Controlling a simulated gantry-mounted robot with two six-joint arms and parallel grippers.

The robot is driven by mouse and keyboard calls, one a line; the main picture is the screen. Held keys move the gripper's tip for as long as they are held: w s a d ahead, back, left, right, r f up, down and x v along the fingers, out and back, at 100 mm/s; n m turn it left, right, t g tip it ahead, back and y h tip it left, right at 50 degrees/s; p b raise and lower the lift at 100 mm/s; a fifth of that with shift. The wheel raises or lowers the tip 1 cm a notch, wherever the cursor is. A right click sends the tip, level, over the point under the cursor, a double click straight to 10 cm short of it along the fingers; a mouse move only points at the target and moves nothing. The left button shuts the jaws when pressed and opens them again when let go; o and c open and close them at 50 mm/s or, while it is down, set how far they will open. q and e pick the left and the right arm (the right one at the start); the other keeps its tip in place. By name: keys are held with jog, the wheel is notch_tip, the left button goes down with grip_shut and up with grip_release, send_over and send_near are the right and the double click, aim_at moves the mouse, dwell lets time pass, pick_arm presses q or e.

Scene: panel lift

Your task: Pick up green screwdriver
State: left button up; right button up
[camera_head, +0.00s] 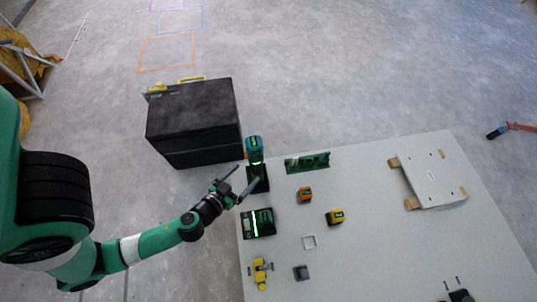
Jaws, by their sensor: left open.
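The green screwdriver (254,148) is a green and black power tool standing upright at the left back corner of the white table, with its black base (258,181) at the bottom. My left gripper (246,177) is open and empty, with its fingers spread just to the left of and in front of the tool's lower part. One finger overlaps the base in the picture; I cannot tell whether they touch.
The white table (370,240) also bears a black-green case (259,223), a green level-like tool (307,162), orange (305,195) and yellow (335,217) tape measures, a yellow tool (261,272) and a white panel (428,180). A black box (195,122) stands behind the gripper.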

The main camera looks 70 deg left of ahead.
aim_at(252, 168)
pick_arm(q)
jog(key=x, duration=0.2)
jog(key=p+x, duration=0.1)
jog(key=x, duration=0.1)
jog(key=shift+f, duration=0.4)
jog(key=shift+s+d+f, duration=0.1)
jog(key=shift+s+f, duration=0.15)
jog(key=shift+s, duration=0.1)
jog(key=shift+w+a+f, duration=0.15)
jog(key=shift+w+a, duration=0.05)
jog(key=shift+a, duration=0.05)
jog(key=x, duration=0.4)
jog(key=shift+w+a, duration=0.3)
jog(key=shift+w, duration=0.05)
jog(key=shift+s+d, duration=0.1)
jog(key=shift+s, duration=0.05)
grip_shut()
pick_arm(e)
jog(key=shift+s+d+r+y, duration=0.3)
jog(key=shift+s+d+r, duration=0.3)
jog(key=shift+s, duration=0.2)
